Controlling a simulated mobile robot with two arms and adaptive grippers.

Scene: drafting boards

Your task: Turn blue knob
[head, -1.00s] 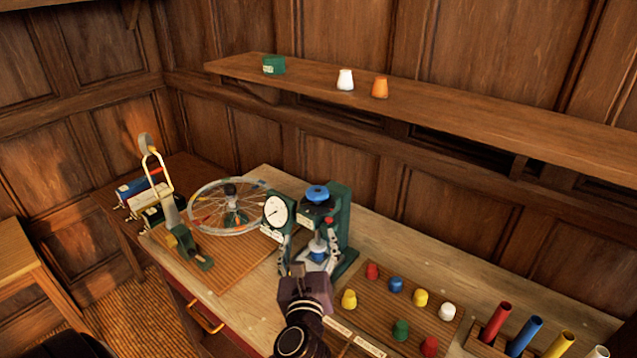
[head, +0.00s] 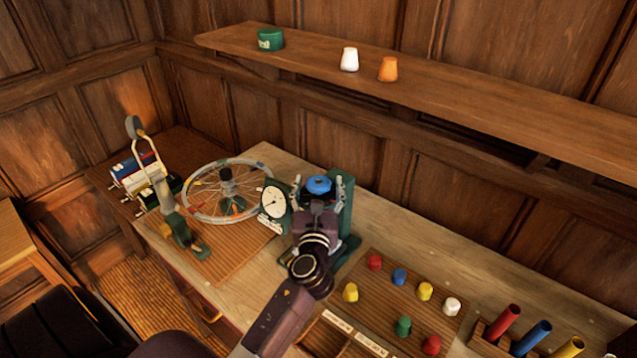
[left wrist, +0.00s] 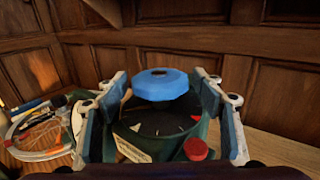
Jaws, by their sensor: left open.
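My left gripper (head: 321,187) is open, with one finger on each side of the knob. In the left wrist view the fingers (left wrist: 162,110) stand apart to the left and right, with gaps to the knob. A red button (left wrist: 195,149) shows below the knob at right. My right gripper is not seen.
A spoked wheel (head: 227,190) and a lever tool (head: 180,225) stand left of the device. A board with several coloured knobs (head: 365,307) lies to the right, then a rack of coloured tubes (head: 492,338). A shelf (head: 450,100) runs along the wall above.

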